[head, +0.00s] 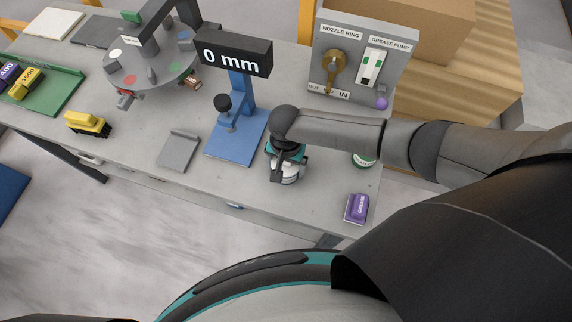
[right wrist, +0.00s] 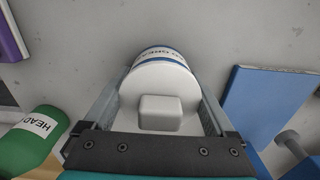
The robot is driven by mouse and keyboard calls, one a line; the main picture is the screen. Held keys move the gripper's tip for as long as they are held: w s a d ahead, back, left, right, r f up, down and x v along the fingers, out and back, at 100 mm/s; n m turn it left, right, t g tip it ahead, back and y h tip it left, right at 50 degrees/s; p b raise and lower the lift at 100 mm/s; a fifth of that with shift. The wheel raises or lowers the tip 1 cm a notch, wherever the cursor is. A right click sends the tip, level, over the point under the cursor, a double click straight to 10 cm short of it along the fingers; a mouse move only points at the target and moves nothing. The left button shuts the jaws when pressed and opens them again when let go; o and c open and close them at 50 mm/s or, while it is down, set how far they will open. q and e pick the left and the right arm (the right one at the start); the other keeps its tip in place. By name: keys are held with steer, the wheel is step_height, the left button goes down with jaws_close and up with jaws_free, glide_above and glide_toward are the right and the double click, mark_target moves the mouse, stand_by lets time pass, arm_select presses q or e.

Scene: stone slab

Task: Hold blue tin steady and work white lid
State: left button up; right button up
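The blue tin is a short can with a white body and a blue label band; it stands on the grey bench and shows in the right wrist view (right wrist: 160,52). Its white lid (right wrist: 135,92) has a square knob and faces the wrist camera. In the head view the white of the tin (head: 290,179) shows just under my right gripper (head: 287,168). The gripper's fingers lie on either side of the lid, with no clear gap at either edge. My left gripper is out of the head view.
A green can (head: 363,159) and a purple box (head: 356,208) stand to the right. A blue press stand (head: 236,138) with a "0 mm" display (head: 235,52) is to the left. A grey panel (head: 365,60) stands behind. The bench's front edge is close.

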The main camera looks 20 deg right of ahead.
steer(key=c, duration=0.9)
steer(key=o, duration=1.2)
step_height(320, 180, up, 15)
steer(key=p, duration=0.2)
steer(key=shift+r+p, duration=0.15)
steer(key=shift+p, duration=0.2)
